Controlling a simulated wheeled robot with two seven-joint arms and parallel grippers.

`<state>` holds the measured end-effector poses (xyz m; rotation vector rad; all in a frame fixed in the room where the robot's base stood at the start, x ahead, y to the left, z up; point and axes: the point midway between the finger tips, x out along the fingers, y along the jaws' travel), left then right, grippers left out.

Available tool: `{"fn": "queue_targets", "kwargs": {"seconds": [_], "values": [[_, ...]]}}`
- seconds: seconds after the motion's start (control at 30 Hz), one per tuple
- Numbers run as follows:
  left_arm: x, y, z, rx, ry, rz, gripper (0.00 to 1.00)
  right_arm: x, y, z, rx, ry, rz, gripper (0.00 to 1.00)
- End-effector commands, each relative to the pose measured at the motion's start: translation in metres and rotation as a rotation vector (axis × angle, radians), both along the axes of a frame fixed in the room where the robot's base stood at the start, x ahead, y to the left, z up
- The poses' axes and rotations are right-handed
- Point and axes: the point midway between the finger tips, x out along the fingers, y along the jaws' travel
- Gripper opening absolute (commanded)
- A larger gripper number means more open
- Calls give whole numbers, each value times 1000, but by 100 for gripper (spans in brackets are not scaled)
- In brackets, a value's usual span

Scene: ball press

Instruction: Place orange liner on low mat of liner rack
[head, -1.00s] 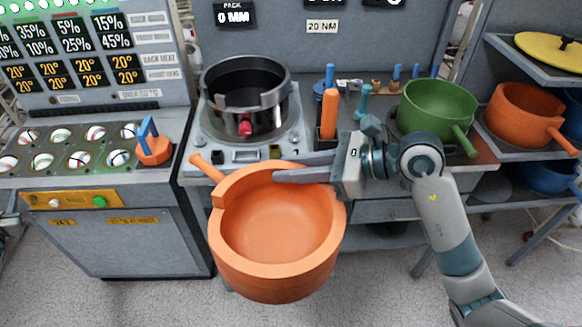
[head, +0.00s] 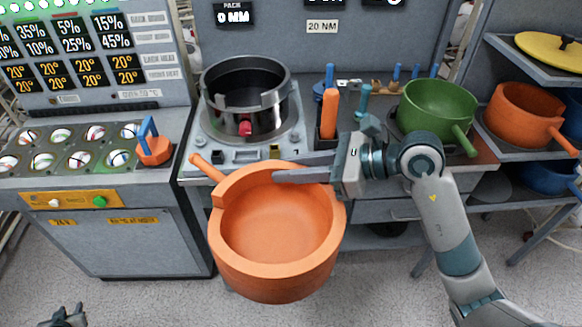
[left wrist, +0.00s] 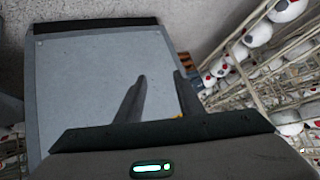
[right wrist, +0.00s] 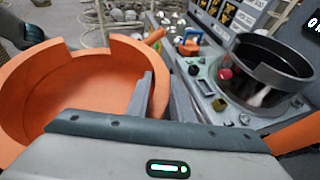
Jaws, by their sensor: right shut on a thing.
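The orange liner (head: 277,225), a wide round pot with a notched rim and a side handle, hangs in front of the bench. My right gripper (head: 278,168) is shut on its rim. The right wrist view shows the liner (right wrist: 70,90) at left, with one finger at its wall. My left gripper (head: 68,318) is low at the bottom left of the head view, away from the liner. In the left wrist view its fingers (left wrist: 160,88) stand apart with nothing between them. The liner rack (head: 520,155) is at the right; a grey disc (head: 497,187) shows low there, partly hidden by my right arm.
The rack also holds a yellow lid (head: 550,50), another orange pot (head: 527,112) and blue pots (head: 550,178). A green pot (head: 437,108) and a black press pot (head: 247,90) stand on the bench. The floor in front is clear.

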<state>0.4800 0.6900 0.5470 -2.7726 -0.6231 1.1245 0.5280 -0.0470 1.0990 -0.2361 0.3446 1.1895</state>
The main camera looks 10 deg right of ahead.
Motion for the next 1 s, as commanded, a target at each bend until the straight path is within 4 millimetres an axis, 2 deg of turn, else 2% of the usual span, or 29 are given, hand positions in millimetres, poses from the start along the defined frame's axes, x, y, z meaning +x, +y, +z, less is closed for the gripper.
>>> {"fn": "queue_targets", "kwargs": {"seconds": [0.03,0.2,0.5,0.7,1.0], "values": [[-13,-14,-16,-9,30,-9,34,0,0,1,3,-1,0,0],[-51,-58,-59,-31,122,-49,34,0,0,1,3,-1,0,0],[-125,-139,-124,-70,277,-127,34,0,0,1,3,-1,0,0],[-179,-195,-159,-101,377,-184,34,0,0,1,3,-1,0,0],[-264,-282,-198,-153,520,-275,34,0,0,1,3,-1,0,0]]}}
